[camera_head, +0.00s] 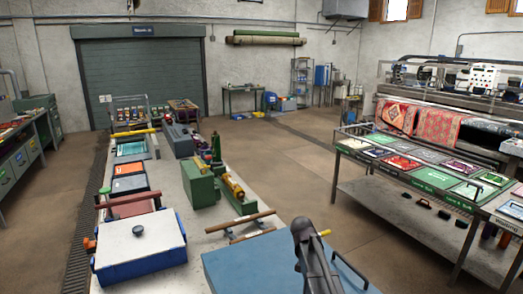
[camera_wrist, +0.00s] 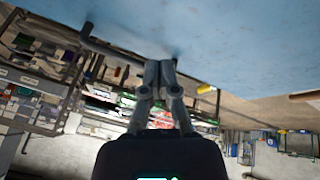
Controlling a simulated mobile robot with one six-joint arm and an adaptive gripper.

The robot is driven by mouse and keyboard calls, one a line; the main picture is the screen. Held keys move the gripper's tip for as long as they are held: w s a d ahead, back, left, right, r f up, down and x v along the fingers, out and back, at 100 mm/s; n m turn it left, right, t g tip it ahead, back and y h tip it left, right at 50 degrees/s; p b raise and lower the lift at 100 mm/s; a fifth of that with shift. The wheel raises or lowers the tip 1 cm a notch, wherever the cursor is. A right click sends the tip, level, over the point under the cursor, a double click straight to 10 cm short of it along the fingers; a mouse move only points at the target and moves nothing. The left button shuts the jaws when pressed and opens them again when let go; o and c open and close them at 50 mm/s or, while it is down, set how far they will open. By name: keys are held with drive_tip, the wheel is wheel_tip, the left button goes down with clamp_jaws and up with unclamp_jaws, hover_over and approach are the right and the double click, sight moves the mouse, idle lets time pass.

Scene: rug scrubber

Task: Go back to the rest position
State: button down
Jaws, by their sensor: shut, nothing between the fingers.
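My gripper (camera_head: 304,226) shows in the head view at the bottom, right of centre, above or beside a light blue panel (camera_head: 235,265) at the near end of the long bench. In the wrist view the two grey fingers (camera_wrist: 160,66) are together with nothing between them. Their tips overlap the edge of the blue surface (camera_wrist: 225,28), and I cannot tell whether they touch it. The wrist view is upside down, with the room below the blue surface.
A blue box with a white lid (camera_head: 140,246) and a green machine (camera_head: 200,188) stand on the long bench. A dark bar handle (camera_head: 348,265) is close to my gripper's right. A sample table (camera_head: 430,170) stands at right, with open floor (camera_head: 295,165) between.

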drive_tip(key=s+a+f+n+y, duration=0.1)
drive_tip(key=s+n, duration=0.1)
drive_tip(key=s, duration=0.5)
drive_tip(key=s+a+f+n+g+y+b, duration=0.1)
drive_tip(key=s+f+n+y, duration=0.1)
drive_tip(key=s, duration=0.4)
drive_tip(key=s+a+f+n+g+y+b, duration=0.1)
drive_tip(key=s+n, duration=0.1)
drive_tip(key=s, duration=0.5)
drive_tip(key=shift+s+a+f+n+y, duration=0.15)
drive_tip(key=shift+s+a+n+y, duration=0.15)
drive_tip(key=shift+y, duration=0.1)
drive_tip(key=shift+s+a, duration=0.1)
drive_tip(key=shift+s, duration=0.15)
